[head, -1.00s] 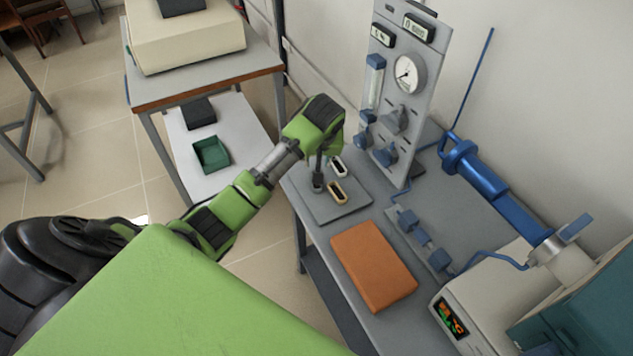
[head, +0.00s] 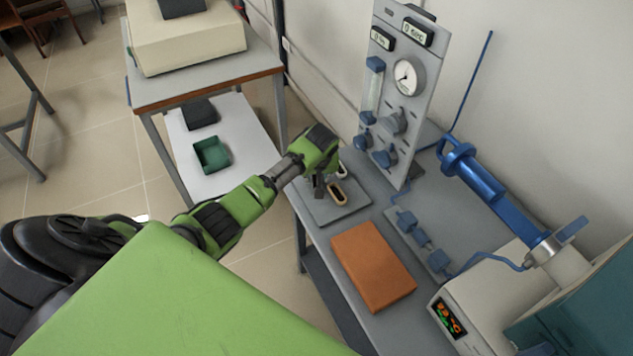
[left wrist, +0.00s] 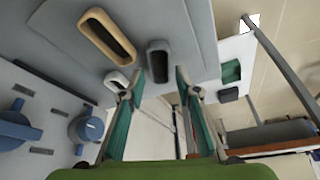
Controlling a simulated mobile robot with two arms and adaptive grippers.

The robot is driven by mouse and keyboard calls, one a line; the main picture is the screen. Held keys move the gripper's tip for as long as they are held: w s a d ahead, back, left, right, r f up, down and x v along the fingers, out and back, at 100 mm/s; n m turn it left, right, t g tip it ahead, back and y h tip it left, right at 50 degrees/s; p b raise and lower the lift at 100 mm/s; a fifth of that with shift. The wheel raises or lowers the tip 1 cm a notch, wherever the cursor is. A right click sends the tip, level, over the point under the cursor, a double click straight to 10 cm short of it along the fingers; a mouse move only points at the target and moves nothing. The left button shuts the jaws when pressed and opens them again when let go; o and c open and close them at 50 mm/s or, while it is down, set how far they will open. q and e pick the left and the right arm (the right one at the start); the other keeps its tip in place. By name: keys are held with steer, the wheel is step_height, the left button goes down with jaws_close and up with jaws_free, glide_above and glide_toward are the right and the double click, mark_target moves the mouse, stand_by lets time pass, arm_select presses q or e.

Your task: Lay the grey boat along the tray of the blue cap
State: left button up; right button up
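The grey boat (left wrist: 158,64) stands on a grey plate (left wrist: 200,20), lined up with the gap between my left fingertips in the left wrist view. My left gripper (left wrist: 161,78) is open, a teal finger to each side of that gap. I cannot tell whether the tips reach the boat's sides. In the head view my left gripper (head: 325,176) is low over the plate, and its hand partly hides the boats. A blue fitting (head: 458,155) with a long blue tube lies at the right; I cannot make out the cap's tray for certain. My right gripper is not in view.
A tan boat (left wrist: 110,36) and a white boat (left wrist: 115,82) stand close to the grey one. An orange block (head: 374,266) lies in front of the plate. A gauge panel (head: 402,90) rises behind. A green bin (head: 211,154) sits on a lower shelf.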

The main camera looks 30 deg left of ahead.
mark_target(316, 182)
arm_select(q)
steer(key=shift+x, duration=1.55)
jaws_close()
steer(key=shift+r, duration=0.15)
